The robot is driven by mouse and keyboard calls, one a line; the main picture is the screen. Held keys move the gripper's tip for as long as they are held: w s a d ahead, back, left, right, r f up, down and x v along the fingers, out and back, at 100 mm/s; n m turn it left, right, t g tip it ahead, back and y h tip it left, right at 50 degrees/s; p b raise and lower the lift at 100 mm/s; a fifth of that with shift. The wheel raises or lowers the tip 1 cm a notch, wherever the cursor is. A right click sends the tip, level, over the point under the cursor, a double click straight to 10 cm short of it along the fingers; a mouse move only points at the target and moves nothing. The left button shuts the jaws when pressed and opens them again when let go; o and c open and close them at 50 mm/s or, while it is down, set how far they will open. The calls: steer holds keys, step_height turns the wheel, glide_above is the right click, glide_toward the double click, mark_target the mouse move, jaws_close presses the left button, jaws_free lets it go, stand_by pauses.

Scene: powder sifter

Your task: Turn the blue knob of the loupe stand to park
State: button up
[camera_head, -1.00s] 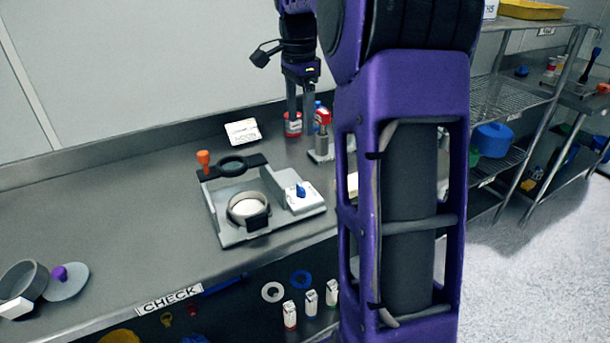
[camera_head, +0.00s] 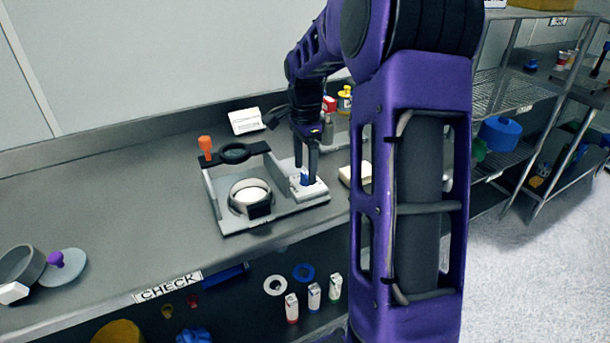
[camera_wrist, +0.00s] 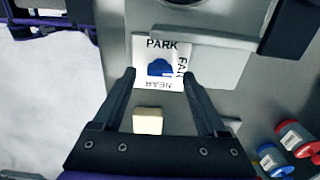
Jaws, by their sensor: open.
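The loupe stand (camera_head: 227,221) is a grey frame on the counter, with a dark loupe ring (camera_head: 235,153) on its arm and an orange-topped handle (camera_head: 205,144). Its blue knob (camera_head: 306,179) sits on the block at its right. In the wrist view the blue knob (camera_wrist: 158,68) is on a white plate (camera_wrist: 146,52) marked PARK at the top, FAR at the right and NEAR at the bottom. A small pale mark shows on its right side; I cannot tell its setting for sure. My gripper (camera_wrist: 159,72) is open, pointing down, with one finger on each side of the knob.
A cream block (camera_head: 349,178) lies just right of the stand.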

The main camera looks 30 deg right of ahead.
steer(key=shift+f, duration=1)
jaws_close()
